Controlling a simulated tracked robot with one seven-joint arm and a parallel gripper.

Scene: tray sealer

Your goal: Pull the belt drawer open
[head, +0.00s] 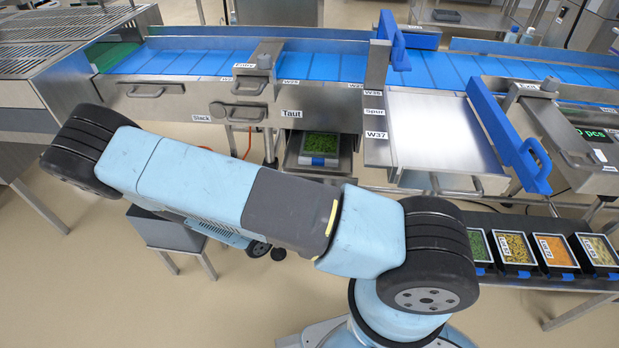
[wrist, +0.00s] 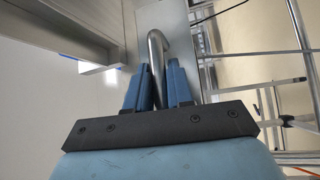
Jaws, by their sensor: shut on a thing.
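In the wrist view my gripper (wrist: 158,68) has its two blue fingers shut on a round metal bar handle (wrist: 154,42). The bar bends over at its top, against a grey metal panel (wrist: 203,45). My gripper does not show in the head view, where my arm crosses the front of the machine. I cannot tell which front the held handle belongs to.
A blue belt (head: 190,63) runs along the machine top. A tray of green food (head: 320,145) sits in a low opening below the Taut label. Blue levers (head: 510,140) stand at the right. Several filled trays (head: 515,250) line a low rail. Floor is clear at the lower left.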

